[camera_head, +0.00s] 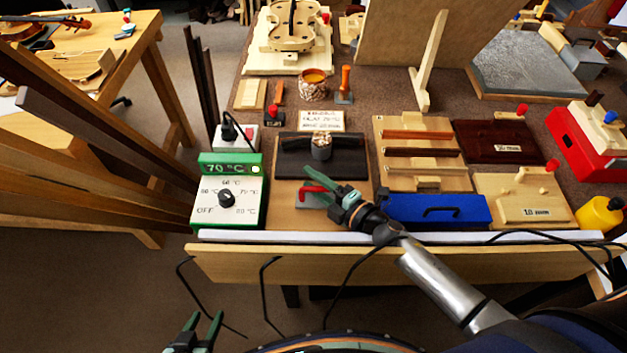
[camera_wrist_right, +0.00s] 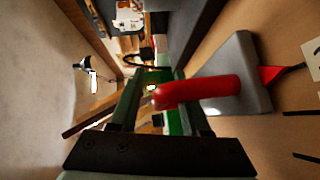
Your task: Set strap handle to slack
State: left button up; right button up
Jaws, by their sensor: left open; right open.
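The strap handle (camera_head: 313,188) is a red lever on a grey metal block on the wooden board, right of the green heater box. In the right wrist view the red handle (camera_wrist_right: 200,92) lies across the front of the fingers, its rounded end overlapping the gap between them. Contact cannot be told. A red pointer (camera_wrist_right: 285,73) sticks out past the grey block (camera_wrist_right: 238,75), towards dark marks on the board. My right gripper (camera_head: 311,185) is open at the handle, partly covering it. My left gripper (camera_head: 205,322) is open and empty, low in front of the bench.
The green heater box (camera_head: 229,197) reads 70 °C. A dark plate (camera_head: 350,164) with a black strap and metal cylinder lies behind the handle. A blue box (camera_head: 440,209) stands right of my right gripper. A pale rail (camera_head: 400,237) edges the bench front.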

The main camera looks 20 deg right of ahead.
jog(key=shift+c, duration=0.4)
grip_shut()
dwell(1.0)
